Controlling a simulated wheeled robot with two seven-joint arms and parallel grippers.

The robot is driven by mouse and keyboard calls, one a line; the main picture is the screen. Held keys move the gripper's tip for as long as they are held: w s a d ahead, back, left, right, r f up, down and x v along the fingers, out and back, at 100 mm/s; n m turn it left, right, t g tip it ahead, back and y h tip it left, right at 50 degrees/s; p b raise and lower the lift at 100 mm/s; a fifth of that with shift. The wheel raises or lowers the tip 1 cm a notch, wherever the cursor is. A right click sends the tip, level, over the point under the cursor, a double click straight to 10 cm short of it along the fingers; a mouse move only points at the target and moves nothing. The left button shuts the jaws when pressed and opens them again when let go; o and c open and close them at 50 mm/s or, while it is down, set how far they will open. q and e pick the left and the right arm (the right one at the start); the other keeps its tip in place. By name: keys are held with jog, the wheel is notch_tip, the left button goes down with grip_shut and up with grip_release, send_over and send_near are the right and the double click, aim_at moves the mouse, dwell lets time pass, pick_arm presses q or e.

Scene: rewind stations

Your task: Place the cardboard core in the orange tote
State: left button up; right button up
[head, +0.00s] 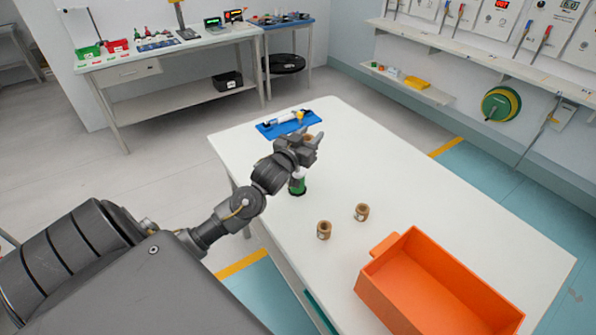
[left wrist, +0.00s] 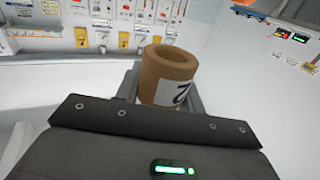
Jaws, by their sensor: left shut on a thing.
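My left gripper (head: 312,141) is shut on a cardboard core (head: 308,138), held above the white table. In the left wrist view the held core (left wrist: 165,75) is a brown hollow tube, upright in that picture, with a white label bearing a dark mark. Two more brown cores, one (head: 324,230) and another (head: 361,212), stand apart on the table to the left of the tote. The orange tote (head: 400,311) sits at the table's near right end, open and empty as far as I see. My right gripper is not in view.
A green and dark object (head: 298,187) stands on the white table (head: 440,200) below my left gripper. A blue mat (head: 270,130) with small tools lies at the far end. The table's right middle is clear. A workbench (head: 150,62) and a wall shelf (head: 440,45) stand beyond.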

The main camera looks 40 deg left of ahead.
pick_arm(q)
jog(key=shift+n+y, duration=0.3)
jog(key=shift+y, duration=0.2)
jog(key=a, duration=0.1)
jog(key=a+f, duration=0.1)
jog(key=a, duration=0.1)
jog(key=w+a, duration=0.1)
jog(key=shift+a+f, duration=0.2)
jog(key=shift+f, duration=0.1)
notch_tip(320, 180, down, 8)
jog(key=shift+f+p, duration=0.1)
jog(key=shift+p, duration=0.4)
jog(key=shift+f+p, duration=0.3)
jog(key=shift+p, duration=0.1)
jog(key=shift+f, duration=0.45)
